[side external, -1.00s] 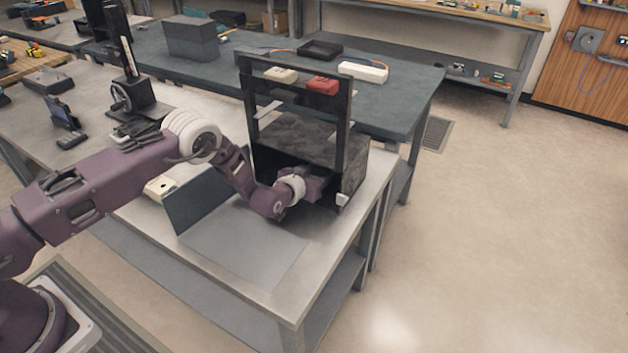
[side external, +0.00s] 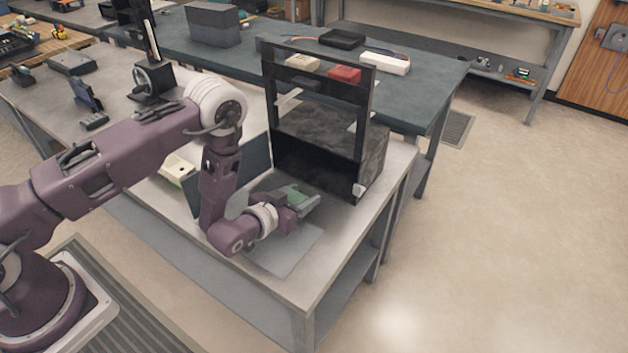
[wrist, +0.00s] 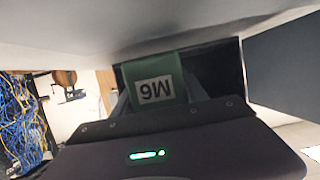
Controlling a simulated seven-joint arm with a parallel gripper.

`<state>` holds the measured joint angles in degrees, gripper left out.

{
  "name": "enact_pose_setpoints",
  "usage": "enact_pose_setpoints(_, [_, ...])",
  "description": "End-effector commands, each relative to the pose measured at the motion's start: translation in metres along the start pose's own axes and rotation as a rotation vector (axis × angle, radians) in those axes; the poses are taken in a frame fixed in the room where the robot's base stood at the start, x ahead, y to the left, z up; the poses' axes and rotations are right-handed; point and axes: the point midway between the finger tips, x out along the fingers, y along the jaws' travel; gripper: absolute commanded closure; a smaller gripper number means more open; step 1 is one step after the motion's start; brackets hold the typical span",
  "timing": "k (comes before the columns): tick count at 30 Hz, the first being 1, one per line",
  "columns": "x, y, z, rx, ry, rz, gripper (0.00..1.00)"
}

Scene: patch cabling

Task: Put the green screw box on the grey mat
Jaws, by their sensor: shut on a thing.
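The green screw box (wrist: 154,82) with a white "M6" label, upside down in the wrist view, is between the fingers of my gripper (side external: 302,198). My gripper is shut on it. In the side view the green box (side external: 296,192) shows at the fingertips, partly hidden by the fingers. It is held in front of the black cabinet, outside its opening. The grey mat (side external: 285,255) lies on the metal table below and in front of my gripper, partly covered by my wrist. I cannot tell how high the box is above the mat.
A dark upright panel (side external: 256,160) stands left of the mat. A cream box (side external: 178,168) sits beyond my arm.

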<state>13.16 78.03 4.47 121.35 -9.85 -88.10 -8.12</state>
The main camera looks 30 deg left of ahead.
Motion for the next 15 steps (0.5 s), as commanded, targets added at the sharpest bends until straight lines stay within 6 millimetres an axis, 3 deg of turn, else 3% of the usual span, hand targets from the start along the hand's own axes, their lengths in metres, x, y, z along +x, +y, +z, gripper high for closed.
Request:
enact_pose_setpoints(2, [-0.005, -0.001, -0.007, 0.000, 0.004, -0.001, 1.00])
enact_pose_setpoints(4, [-0.007, -0.006, -0.031, -0.002, 0.010, -0.003, 1.00])
enact_pose_setpoints(8, [-0.016, -0.024, -0.109, -0.001, 0.017, -0.002, 1.00])
enact_pose_setpoints(12, [-0.049, -0.052, -0.186, 0.002, 0.013, 0.002, 1.00])
enact_pose_setpoints(15, [-0.078, -0.070, -0.223, 0.004, 0.010, 0.002, 1.00])
